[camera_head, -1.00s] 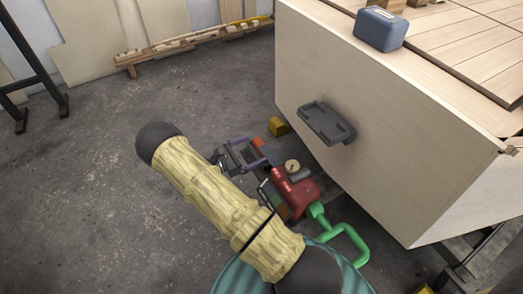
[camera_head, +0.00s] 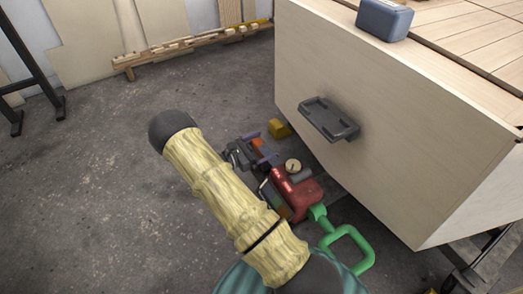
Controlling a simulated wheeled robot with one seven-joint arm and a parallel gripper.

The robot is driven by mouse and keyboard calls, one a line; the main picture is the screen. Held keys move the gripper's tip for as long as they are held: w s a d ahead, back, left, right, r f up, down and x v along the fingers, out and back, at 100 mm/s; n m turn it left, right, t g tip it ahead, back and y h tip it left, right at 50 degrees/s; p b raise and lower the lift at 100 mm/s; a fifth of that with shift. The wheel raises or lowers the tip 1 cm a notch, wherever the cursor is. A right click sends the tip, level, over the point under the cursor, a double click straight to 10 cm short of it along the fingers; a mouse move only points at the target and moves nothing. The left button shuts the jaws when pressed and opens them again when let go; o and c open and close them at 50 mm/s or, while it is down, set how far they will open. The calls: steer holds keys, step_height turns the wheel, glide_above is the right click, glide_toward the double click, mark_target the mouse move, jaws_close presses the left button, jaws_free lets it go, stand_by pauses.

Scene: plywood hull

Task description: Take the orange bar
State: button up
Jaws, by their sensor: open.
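A small orange piece (camera_head: 257,144), which looks like the orange bar, shows low beside the plywood box, near its left corner. My gripper (camera_head: 258,152) is just past the dark wrist part at the end of my arm. Its jaws are open, with the orange piece at or between them in this view. I cannot tell whether they touch it or how far above or below it they are. Part of the orange piece is hidden by the gripper.
A large plywood box (camera_head: 390,165) with a dark grey handle (camera_head: 329,119) stands close right. A yellow block (camera_head: 279,128) is at its lower left corner. A blue-grey case (camera_head: 385,20) sits on top. Wooden strips (camera_head: 195,45) lie at the back wall. The floor at left is clear.

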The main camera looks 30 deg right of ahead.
mark_target(261, 146)
steer(key=c, duration=0.8)
steer(key=shift+r, duration=0.15)
step_height(261, 146, up, 10)
steer(key=p, duration=0.6)
